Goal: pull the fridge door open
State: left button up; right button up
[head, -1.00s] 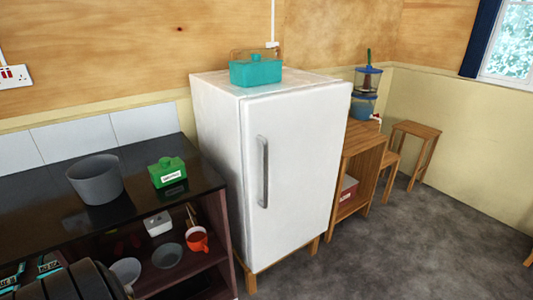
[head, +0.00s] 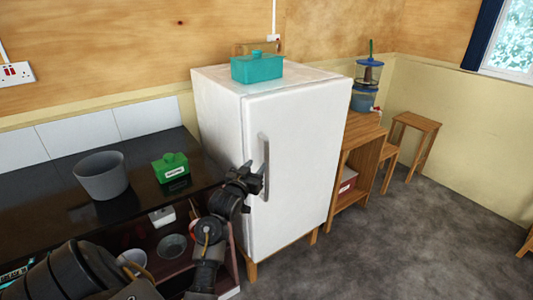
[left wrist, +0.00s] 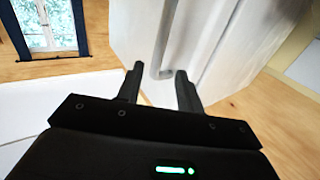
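The white fridge (head: 300,135) stands on a wooden base, and its door looks closed. The grey vertical door handle (head: 265,155) is on the left side of the door front. My left gripper (head: 258,184) is at the handle's lower part, in front of the door. In the left wrist view, the two fingers of my left gripper (left wrist: 160,88) are apart, with the end of the handle (left wrist: 163,70) showing between and just beyond their tips. I cannot tell whether they touch it. My right gripper is not in view.
A dark counter (head: 55,170) with a grey pot (head: 102,176) and a green box (head: 171,167) stands left of the fridge. A teal container (head: 257,68) sits on the fridge top. A wooden table (head: 362,135) is to the right. The floor in front (head: 400,245) is clear.

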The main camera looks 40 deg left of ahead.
aim_at(266, 154)
pick_arm(q)
jog(key=p+x, duration=0.1)
jog(key=x, duration=0.9)
jog(key=shift+p, duration=0.4)
jog(key=shift+c, duration=0.3)
grip_shut()
